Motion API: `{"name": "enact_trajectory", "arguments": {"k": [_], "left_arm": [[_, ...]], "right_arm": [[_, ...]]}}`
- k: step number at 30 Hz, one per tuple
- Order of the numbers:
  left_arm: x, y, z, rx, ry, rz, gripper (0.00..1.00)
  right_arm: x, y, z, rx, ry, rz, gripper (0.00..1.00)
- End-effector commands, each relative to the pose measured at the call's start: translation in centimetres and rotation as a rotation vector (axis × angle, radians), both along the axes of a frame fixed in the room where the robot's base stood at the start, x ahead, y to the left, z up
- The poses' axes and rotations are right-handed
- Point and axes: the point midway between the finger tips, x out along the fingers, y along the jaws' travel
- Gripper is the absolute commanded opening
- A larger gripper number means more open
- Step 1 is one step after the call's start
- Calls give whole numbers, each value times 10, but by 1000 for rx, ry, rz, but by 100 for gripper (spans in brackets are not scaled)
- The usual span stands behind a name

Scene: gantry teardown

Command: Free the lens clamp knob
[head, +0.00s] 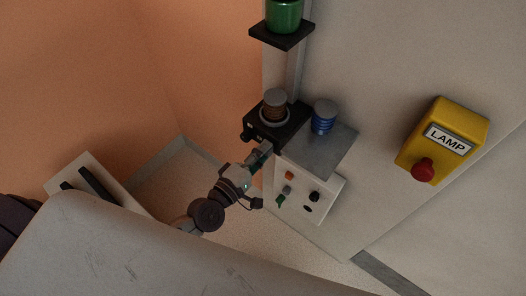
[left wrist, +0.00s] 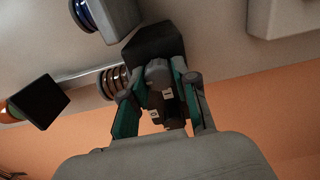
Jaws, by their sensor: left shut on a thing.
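A black clamp block (head: 284,130) sits on the wall rail and holds a brown ringed lens part (head: 274,107) with a grey cap. In the left wrist view, the block (left wrist: 153,42) is just beyond my fingertips. My left gripper (head: 260,156) reaches the near face of the block. It is shut on a dark grey rounded knob (left wrist: 157,70), seen between the two green-edged fingers in the left wrist view. The knob is against the block, mostly hidden by the gripper in the head view. My right gripper is not in view.
A grey-topped control box (head: 318,150) with small knobs and a blue ringed part (head: 323,117) is right of the block. A green container (head: 284,14) stands on a black shelf (head: 282,36) above. A yellow LAMP box (head: 442,140) with a red button is farther right.

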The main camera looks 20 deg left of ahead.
Motion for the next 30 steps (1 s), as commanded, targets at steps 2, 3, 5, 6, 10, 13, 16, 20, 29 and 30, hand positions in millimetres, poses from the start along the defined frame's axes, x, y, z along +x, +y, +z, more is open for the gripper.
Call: {"name": "enact_trajectory", "arguments": {"k": [2, 3, 5, 6, 10, 13, 16, 20, 29, 30], "left_arm": [[0, 0, 0, -3, 0, 1, 0], [0, 0, 0, -3, 0, 1, 0], [0, 0, 0, -3, 0, 1, 0], [0, 0, 0, -3, 0, 1, 0], [0, 0, 0, -3, 0, 1, 36], [0, 0, 0, -2, 1, 1, 52], [0, 0, 0, -2, 1, 1, 54], [0, 0, 0, -1, 0, 0, 54], [-25, 9, -2, 2, 5, -2, 54], [-33, 11, -1, 3, 4, -3, 54]], "right_arm": [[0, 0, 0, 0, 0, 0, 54], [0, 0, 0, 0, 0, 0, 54], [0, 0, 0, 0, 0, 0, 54], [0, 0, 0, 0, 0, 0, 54], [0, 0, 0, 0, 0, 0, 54], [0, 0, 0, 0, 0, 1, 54], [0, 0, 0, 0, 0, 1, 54], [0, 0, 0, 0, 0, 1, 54], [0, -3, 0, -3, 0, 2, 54], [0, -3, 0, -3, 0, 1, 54]]}}
